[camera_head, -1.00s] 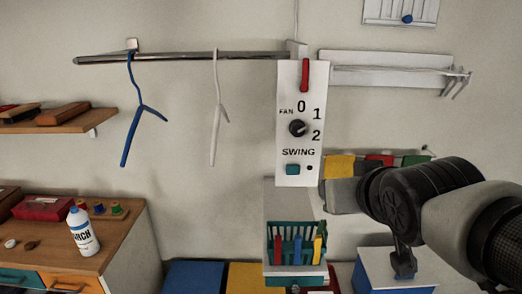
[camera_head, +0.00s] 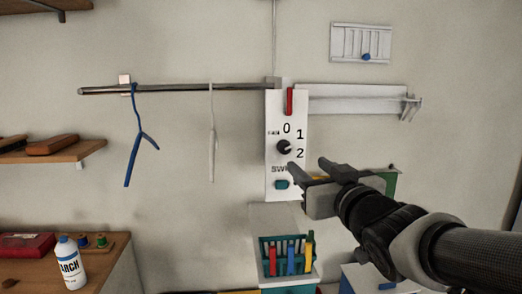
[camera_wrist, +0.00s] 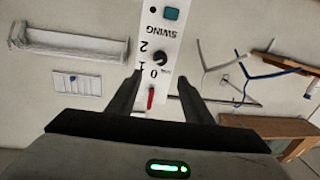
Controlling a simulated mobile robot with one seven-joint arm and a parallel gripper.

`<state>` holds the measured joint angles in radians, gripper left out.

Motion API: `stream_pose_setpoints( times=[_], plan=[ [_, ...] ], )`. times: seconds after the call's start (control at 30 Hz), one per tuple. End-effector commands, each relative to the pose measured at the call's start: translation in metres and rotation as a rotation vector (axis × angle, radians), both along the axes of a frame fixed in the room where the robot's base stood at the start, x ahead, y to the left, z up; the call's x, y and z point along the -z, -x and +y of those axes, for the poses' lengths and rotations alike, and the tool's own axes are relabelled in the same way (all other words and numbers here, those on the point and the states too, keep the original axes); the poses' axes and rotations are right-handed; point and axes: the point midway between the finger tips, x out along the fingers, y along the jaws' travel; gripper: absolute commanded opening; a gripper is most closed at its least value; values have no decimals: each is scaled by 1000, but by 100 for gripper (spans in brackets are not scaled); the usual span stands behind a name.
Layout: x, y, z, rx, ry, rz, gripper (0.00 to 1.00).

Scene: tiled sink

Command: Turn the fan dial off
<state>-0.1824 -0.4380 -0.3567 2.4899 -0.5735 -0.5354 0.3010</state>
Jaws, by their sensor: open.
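The fan dial (camera_head: 284,147) is a round black knob on a white upright panel (camera_head: 274,110), marked 0 above it and 1 and 2 to its right. Its pale mark seems to point right, towards the 2. My gripper (camera_head: 309,168) is open and empty, just right of and below the dial in the head view, covering part of the SWING label. In the wrist view the dial (camera_wrist: 159,58) shows upside down, beyond and between the open fingertips (camera_wrist: 160,79). The fingers appear apart from it.
A red switch (camera_head: 289,101) is above the dial and a teal button (camera_head: 282,184) below it. A rail (camera_head: 170,88) with a blue hanger (camera_head: 135,150) and a white hanger (camera_head: 212,145) extends left. A teal basket (camera_head: 266,258) stands below.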

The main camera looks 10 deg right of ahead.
Motion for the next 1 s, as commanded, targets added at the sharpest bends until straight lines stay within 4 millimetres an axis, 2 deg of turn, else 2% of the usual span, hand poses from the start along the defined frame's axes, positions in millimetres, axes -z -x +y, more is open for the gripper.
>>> stream_pose_setpoints(
  times=[0.03, 0.3, 0.5, 0.7, 1.0],
  plan=[
    [2, -12, 2, -2, 3, 5, 46],
    [2, -71, 11, -2, 2, 4, 46],
    [1, -108, 16, -1, 1, 2, 46],
    [0, -127, 19, -1, 2, 0, 46],
    [0, -131, 19, 0, 1, -1, 46]
  ],
)
